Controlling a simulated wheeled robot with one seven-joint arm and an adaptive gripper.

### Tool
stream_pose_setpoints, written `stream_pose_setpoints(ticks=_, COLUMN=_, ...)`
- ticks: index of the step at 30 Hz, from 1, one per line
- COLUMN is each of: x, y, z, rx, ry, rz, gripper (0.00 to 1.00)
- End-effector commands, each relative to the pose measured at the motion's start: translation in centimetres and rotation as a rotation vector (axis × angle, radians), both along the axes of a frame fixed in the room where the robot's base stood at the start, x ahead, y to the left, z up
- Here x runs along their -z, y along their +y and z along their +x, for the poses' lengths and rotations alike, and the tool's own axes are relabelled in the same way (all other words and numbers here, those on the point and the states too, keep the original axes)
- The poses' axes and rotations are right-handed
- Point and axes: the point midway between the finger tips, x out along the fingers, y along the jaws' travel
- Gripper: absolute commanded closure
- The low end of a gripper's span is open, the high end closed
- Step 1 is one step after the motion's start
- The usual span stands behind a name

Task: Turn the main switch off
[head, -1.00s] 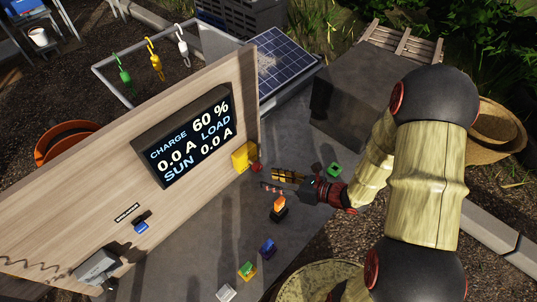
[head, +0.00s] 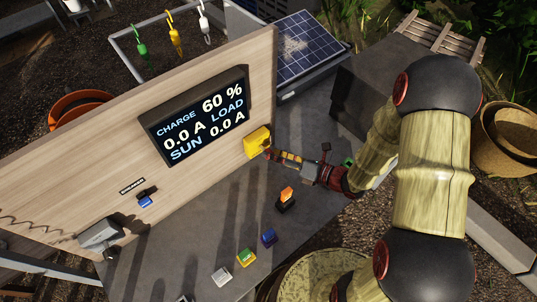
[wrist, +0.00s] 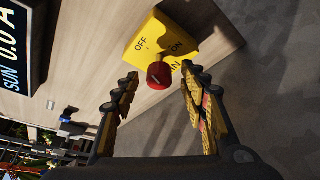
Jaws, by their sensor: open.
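The main switch is a yellow box (head: 257,142) on the wooden panel, to the right of the display. In the wrist view the box (wrist: 153,33) shows the words OFF and ON, with a further label partly hidden. Its red knob (wrist: 158,76) sticks out towards my gripper; I cannot tell exactly which word it points to. My gripper (wrist: 160,80) is open, with one finger on each side of the knob in this picture. I see no clear contact. In the head view my gripper (head: 276,156) is close in front of the box.
The display (head: 196,117) reads charge 60 %, load 0.0 A and sun 0.0 A. A breaker (head: 145,200) sits lower left on the panel. Orange (head: 286,197), blue (head: 268,237) and green-yellow (head: 246,257) small items stand on the grey counter (head: 190,245). A solar panel (head: 305,45) lies behind.

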Motion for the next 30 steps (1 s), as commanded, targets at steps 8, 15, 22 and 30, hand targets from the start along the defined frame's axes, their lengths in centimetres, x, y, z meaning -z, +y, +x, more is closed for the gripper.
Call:
stream_pose_setpoints(ticks=8, x=0.7, y=2.0, z=1.4, rx=-0.002, ry=0.000, rz=-0.001, gripper=0.57)
stream_pose_setpoints(ticks=15, x=0.7, y=2.2, z=1.6, rx=0.000, ry=0.000, rz=-0.002, gripper=0.57)
stream_pose_setpoints(ticks=22, x=0.7, y=2.2, z=1.6, rx=0.000, ry=0.000, rz=-0.002, gripper=0.64)
stream_pose_setpoints(ticks=30, x=0.7, y=2.2, z=1.6, rx=0.000, ry=0.000, rz=-0.001, gripper=0.79)
